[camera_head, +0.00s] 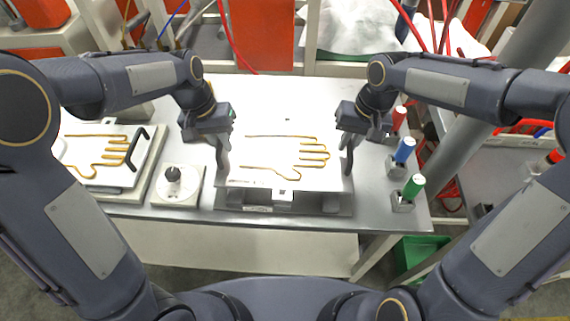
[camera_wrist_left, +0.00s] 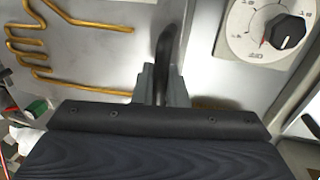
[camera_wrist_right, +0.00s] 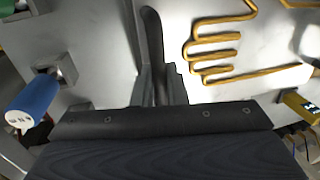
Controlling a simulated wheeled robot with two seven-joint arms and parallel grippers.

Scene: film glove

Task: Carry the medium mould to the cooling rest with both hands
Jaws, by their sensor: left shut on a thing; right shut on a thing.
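The mould is a white plate (camera_head: 262,156) with a gold hand-shaped outline. It lies between my two grippers in the head view. My left gripper (camera_head: 222,168) is shut on the dark handle at its left end, and that handle shows in the left wrist view (camera_wrist_left: 171,50). My right gripper (camera_head: 348,158) is shut on the dark handle at its right end, which shows in the right wrist view (camera_wrist_right: 151,45). The mould looks level. A low grey metal frame (camera_head: 232,201), perhaps the cooling rest, shows under its near edge. I cannot tell whether they touch.
Another hand-outline mould (camera_head: 92,158) with a black handle lies on a plate at the left. A dial box (camera_head: 176,190) stands beside it. Red (camera_head: 399,119), blue (camera_head: 404,151) and green (camera_head: 413,187) cylinders stand in holders along the right edge. The table behind the mould is clear.

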